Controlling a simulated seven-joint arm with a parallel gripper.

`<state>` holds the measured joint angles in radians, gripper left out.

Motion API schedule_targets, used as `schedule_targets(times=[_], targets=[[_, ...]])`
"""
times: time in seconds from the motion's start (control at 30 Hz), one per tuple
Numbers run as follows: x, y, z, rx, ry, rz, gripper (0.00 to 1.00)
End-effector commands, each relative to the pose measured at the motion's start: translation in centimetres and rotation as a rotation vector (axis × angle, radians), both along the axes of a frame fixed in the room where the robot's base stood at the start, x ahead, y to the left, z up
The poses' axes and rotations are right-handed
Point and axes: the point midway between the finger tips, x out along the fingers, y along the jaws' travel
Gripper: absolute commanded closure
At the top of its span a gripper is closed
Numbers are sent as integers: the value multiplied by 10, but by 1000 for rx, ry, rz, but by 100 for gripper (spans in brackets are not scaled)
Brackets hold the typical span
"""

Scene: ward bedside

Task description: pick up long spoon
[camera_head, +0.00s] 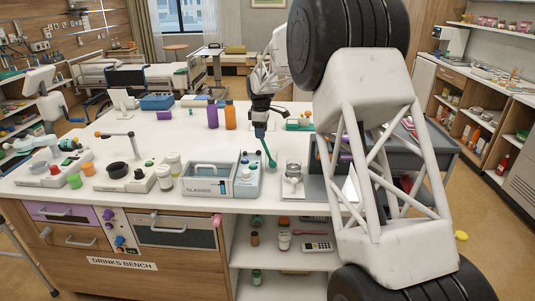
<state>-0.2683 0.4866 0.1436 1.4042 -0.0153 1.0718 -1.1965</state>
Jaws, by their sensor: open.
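A long green spoon (268,154) stands nearly upright over the white bench top, its wider end low and to the right. My gripper (259,130) is directly above it, pointing down, with its jaws open. The spoon's top end meets the fingertips in the picture. I cannot tell whether it lies between them or just behind or in front of them. A smaller pink spoon-like item (300,232) lies on the open shelf below the bench.
A box marked GLASSES (208,190) and a blue-grey container (247,187) stand left of the spoon. A purple bottle (212,114) and an orange bottle (230,115) stand behind. My arm hides much of the right side.

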Motion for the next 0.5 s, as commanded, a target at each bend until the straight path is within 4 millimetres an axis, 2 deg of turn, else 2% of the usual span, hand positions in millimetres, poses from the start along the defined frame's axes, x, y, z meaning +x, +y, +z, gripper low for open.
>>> schedule_targets(times=[0.5], targets=[[2, 1, -48, -1, 1, 0, 53]])
